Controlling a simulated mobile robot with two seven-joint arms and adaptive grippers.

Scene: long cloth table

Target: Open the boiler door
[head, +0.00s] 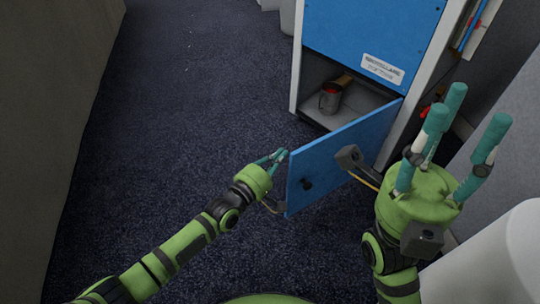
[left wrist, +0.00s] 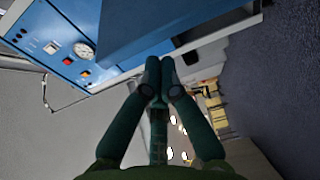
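The blue boiler door (head: 335,160) stands swung out from the lower compartment of the boiler cabinet (head: 375,35) in the head view. Its free edge is toward the left and its hinge side is at the cabinet's right. A dark round knob (head: 307,184) is on the door. My left gripper (head: 280,156) is just left of the door's free edge; whether it touches is unclear. In the left wrist view its fingertips (left wrist: 160,70) come together with nothing visible between them. My right gripper (head: 465,125) is open and empty, fingers spread, right of the door.
A grey wall or panel (head: 55,90) is at the left. A white rounded object (head: 515,255) is at the lower right. The dark carpet (head: 200,120) left of the door is clear.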

